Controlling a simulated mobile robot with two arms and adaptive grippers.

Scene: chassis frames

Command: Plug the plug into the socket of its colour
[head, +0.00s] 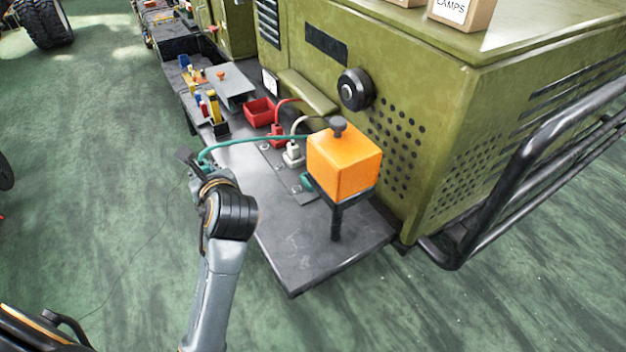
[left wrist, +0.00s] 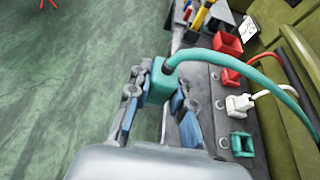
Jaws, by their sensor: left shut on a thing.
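A teal plug (left wrist: 160,86) sits between the fingers of my left gripper (left wrist: 158,100), which is shut on it. In the head view my left gripper (head: 196,173) is off the near left edge of the grey bench (head: 285,235). A teal cable (head: 250,139) runs from the plug to the right, behind an orange box. The teal socket (left wrist: 242,145) is empty in the left wrist view; in the head view the orange box partly hides it. A white plug (left wrist: 240,103) and a red plug (left wrist: 230,77) are at their like-coloured sockets. My right gripper is out of view.
The orange box (head: 344,160) on a black post stands beside the sockets. A red bin (head: 260,112), a grey plate (head: 230,86) and upright tools (head: 214,104) are further back. A green cabinet (head: 400,100) bounds the far side. The bench's near part is clear.

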